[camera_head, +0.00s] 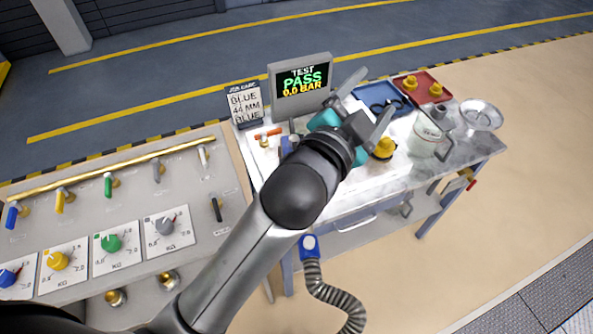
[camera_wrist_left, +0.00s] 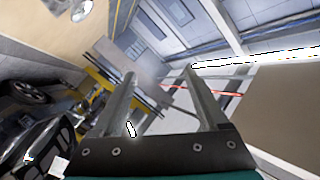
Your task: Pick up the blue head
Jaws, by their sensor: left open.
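The blue head (camera_head: 310,245) sits on the end of a grey ribbed hose (camera_head: 335,295) that hangs in front of the bench's front edge. My left gripper (camera_head: 376,90) is above the bench, beyond the blue head and up to its right, well apart from it. Its jaws are open, and nothing shows between the fingers in the left wrist view (camera_wrist_left: 160,85). The blue head does not show in the left wrist view. My right gripper is in neither view.
The bench also holds a blue tray (camera_head: 366,89), a red tray (camera_head: 440,97) with yellow caps, a yellow cap (camera_head: 384,149) and a pale jug (camera_head: 427,134). A valve panel (camera_head: 130,208) stands left.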

